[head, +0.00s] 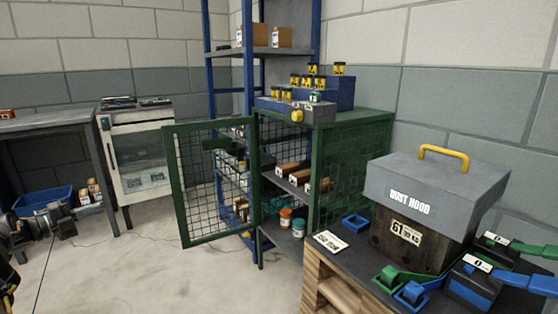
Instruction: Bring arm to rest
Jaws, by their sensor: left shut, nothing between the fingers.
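My left gripper (64,221) is low at the left edge of the head view, with its dark arm coming in from the left. It is shut with nothing in it. It hangs in front of the blue bin and the workbench area, apart from anything I can see it touching. My right gripper is not in view.
A green mesh cage (352,160) stands in the middle with its door (212,185) swung open. A dust hood (435,190) sits on a bench at the right. A workbench (50,122) and a white glass-fronted cabinet (142,150) stand at left. The floor (150,270) between is clear.

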